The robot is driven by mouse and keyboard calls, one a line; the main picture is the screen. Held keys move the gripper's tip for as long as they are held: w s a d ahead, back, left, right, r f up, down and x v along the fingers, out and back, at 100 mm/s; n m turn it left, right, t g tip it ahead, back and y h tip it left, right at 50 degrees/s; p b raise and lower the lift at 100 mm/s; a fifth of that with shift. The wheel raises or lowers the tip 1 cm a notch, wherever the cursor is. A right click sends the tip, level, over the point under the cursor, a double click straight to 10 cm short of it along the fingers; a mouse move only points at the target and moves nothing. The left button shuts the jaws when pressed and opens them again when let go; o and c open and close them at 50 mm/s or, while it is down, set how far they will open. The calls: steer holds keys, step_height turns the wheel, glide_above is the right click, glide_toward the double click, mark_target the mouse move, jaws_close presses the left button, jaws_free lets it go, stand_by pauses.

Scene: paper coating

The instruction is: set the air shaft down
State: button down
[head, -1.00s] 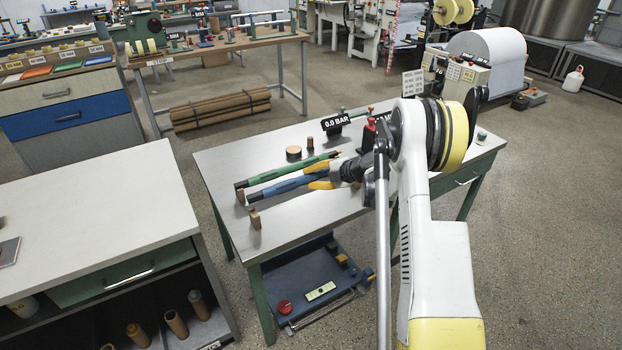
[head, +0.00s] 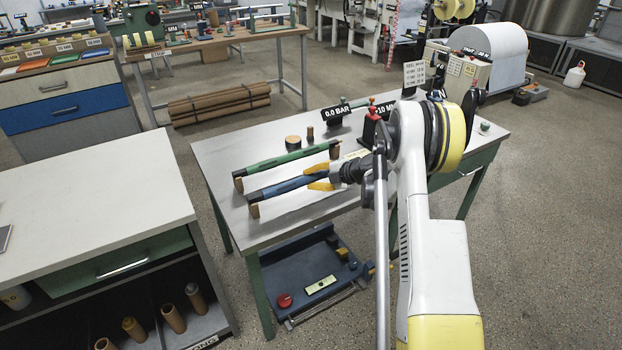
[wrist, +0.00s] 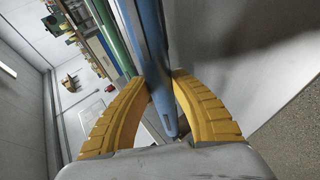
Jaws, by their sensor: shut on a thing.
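The blue air shaft (head: 285,188) lies across the near-left part of the metal-topped table, roughly level. Any support under the shaft's right end is hidden by my gripper.
A green shaft (head: 285,158) rests parallel behind the blue one, its left end on another wooden block (head: 238,185). A round brown piece (head: 293,142) and a pressure display (head: 337,113) stand farther back. The table's left end (head: 213,160) is bare.

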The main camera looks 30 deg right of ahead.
steer(key=c, duration=1.1)
jaws_free()
steer(key=shift+c, duration=0.2)
steer(key=v, duration=1.2)
